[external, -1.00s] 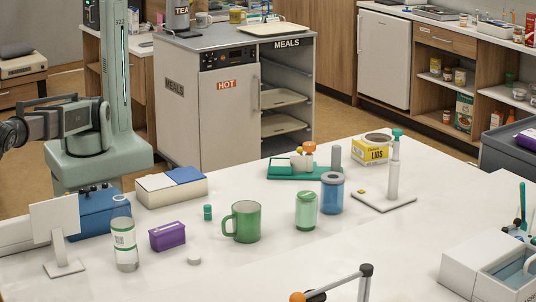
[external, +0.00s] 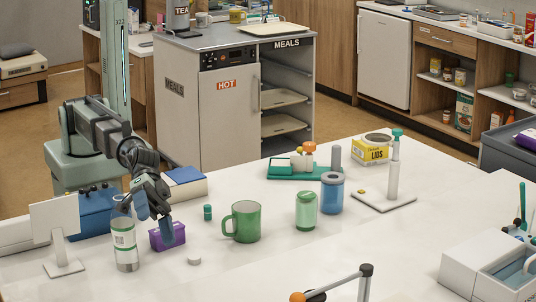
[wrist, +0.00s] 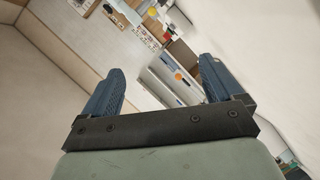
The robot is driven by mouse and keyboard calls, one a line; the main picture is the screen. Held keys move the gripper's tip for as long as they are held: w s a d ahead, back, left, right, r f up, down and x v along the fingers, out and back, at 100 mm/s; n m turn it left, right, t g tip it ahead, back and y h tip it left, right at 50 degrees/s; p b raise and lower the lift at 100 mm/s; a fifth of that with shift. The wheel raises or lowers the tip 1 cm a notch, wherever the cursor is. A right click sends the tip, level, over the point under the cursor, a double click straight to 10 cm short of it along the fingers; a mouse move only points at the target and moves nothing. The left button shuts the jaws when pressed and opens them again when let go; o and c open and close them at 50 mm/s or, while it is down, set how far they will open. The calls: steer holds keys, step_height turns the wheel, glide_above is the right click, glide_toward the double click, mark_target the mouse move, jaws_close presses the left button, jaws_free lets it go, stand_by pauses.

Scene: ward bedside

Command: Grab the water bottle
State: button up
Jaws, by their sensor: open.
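A clear cylinder with a white and green label (external: 125,249), which looks like the water bottle, stands upright at the front left of the white table. My gripper (external: 154,219) is open, its two blue fingers spread, just right of the bottle and above the purple box (external: 169,241). One finger overlaps the bottle's upper right edge; I cannot tell whether they touch. The other finger overlaps the front of the purple box. In the wrist view my gripper (wrist: 160,75) is open with nothing between the fingers, and the bottle does not show.
A white tilted panel on a stand (external: 58,236) is left of the bottle. A small white cap (external: 194,260), a small teal bottle (external: 208,212) and a green mug (external: 245,221) are to the right. A blue box (external: 97,213) is behind. The table's front middle is clear.

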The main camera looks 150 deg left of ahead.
steer(key=s+a+f+n+t+y, duration=0.1)
steer(key=s+a+f+n, duration=0.3)
steer(key=a, duration=0.5)
steer(key=s+a+f+n+y, duration=0.1)
steer(key=s+a+f+n, duration=0.1)
steer(key=a+f+n, duration=0.55)
steer(key=s+a+r+n+h, duration=0.2)
steer(key=s+a+n+h, duration=0.1)
steer(key=s, duration=0.7)
steer(key=g+h, duration=0.2)
steer(key=h, duration=0.3)
glide_toward(120, 230)
steer(key=shift+n, duration=0.45)
steer(key=a, duration=0.1)
steer(key=a+f, duration=0.1)
steer(key=a, duration=0.1)
steer(key=a+f, duration=0.1)
steer(key=a, duration=0.1)
steer(key=shift+w+a, duration=0.2)
steer(key=shift+w+d+r+n+t+h, duration=0.1)
steer(key=shift+w+d+n+t, duration=0.15)
steer(key=shift+w+d+n, duration=1.2)
steer(key=shift+w+d+r+m+t+h, duration=0.1)
steer(key=shift+w+d+t, duration=0.2)
steer(key=shift+w+d, duration=1.3)
steer(key=shift+w+d+r+n+t+h, duration=0.1)
steer(key=shift+w+d+n+t, duration=0.45)
steer(key=shift+d, duration=2.1)
steer(key=shift+s+g, duration=0.25)
steer(key=shift+g, duration=0.05)
